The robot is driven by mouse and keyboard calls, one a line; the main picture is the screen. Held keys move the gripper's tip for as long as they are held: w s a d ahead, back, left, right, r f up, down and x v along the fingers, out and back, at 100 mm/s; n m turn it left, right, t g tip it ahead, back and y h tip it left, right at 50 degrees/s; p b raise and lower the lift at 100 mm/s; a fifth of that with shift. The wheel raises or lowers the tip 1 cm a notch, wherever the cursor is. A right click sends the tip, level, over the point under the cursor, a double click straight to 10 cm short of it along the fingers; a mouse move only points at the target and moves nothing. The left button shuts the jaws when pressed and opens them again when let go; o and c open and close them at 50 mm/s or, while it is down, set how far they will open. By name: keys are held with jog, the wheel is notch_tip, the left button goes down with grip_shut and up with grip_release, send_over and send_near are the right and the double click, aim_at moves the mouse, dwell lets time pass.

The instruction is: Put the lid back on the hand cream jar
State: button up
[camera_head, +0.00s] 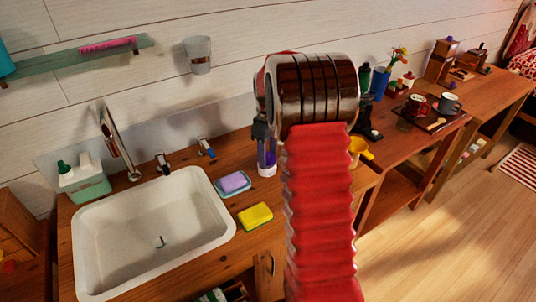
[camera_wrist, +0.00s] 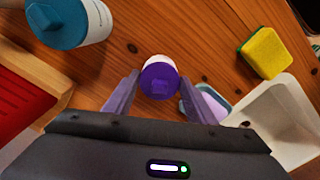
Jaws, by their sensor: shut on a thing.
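The purple round lid (camera_wrist: 160,82) sits between the two fingertips of my gripper (camera_wrist: 159,86) in the wrist view. A white rim, which looks like the hand cream jar (camera_wrist: 156,60), shows just past it. In the head view my gripper (camera_head: 265,145) points down at the counter beside the soap dish, with purple between its fingers and the white jar (camera_head: 267,170) low under them. My gripper is shut on the lid. The lid looks in line with the jar, but I cannot tell whether it is seated on it.
A yellow cup (camera_head: 357,147) stands right of my arm.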

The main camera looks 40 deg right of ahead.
dwell(0.4)
jog(key=o, duration=1.1)
jog(key=shift+o, duration=0.5)
jog(key=o, duration=0.4)
jog(key=shift+r, duration=0.15)
jog(key=shift+r, duration=3.35)
jog(key=shift+c, duration=0.4)
grip_shut()
